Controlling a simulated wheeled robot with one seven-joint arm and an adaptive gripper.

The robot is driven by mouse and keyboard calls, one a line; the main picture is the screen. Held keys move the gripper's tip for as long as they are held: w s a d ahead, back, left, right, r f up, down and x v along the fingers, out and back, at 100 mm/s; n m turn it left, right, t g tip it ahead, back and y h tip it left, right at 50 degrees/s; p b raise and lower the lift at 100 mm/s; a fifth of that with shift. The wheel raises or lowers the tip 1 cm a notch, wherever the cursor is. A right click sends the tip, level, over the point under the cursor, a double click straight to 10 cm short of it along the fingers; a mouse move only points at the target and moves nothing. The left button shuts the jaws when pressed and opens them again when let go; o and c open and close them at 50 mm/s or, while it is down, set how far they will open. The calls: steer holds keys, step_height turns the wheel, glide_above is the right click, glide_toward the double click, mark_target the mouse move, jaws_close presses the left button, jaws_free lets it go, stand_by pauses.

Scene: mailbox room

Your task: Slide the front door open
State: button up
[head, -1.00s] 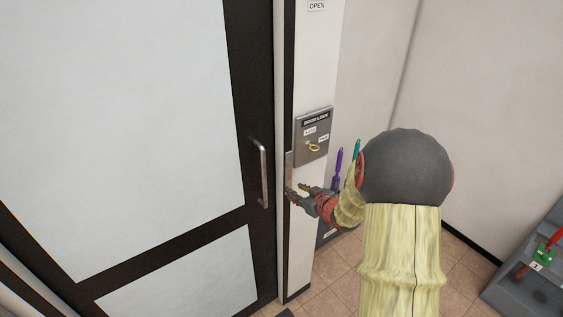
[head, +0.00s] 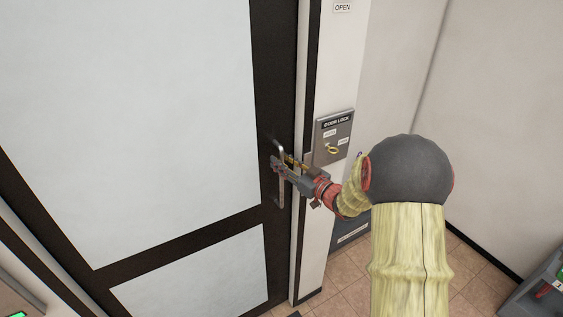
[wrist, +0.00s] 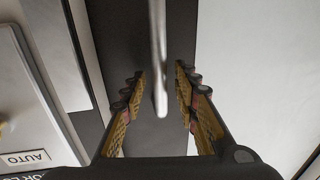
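The front door (head: 180,240) has a dark frame and large pale panels, and it fills the left of the head view. Its vertical metal handle (head: 281,190) is on the dark stile at the door's right edge. My gripper (head: 280,163) is at the handle's upper part. In the wrist view the handle (wrist: 158,60) runs down between the two open fingers (wrist: 160,85), with a gap on each side. The fingers hide part of the handle in the head view.
A door lock panel (head: 333,138) with a yellow key (head: 333,151) is on the white post right of the door. An OPEN label (head: 343,8) is above it. A grey unit (head: 540,285) stands at the lower right. Tiled floor (head: 465,270) is between.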

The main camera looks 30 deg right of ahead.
steer(key=shift+w+a, duration=0.1)
steer(key=shift+w, duration=0.3)
steer(key=shift+c, duration=0.2)
jaws_close()
stand_by(0.6)
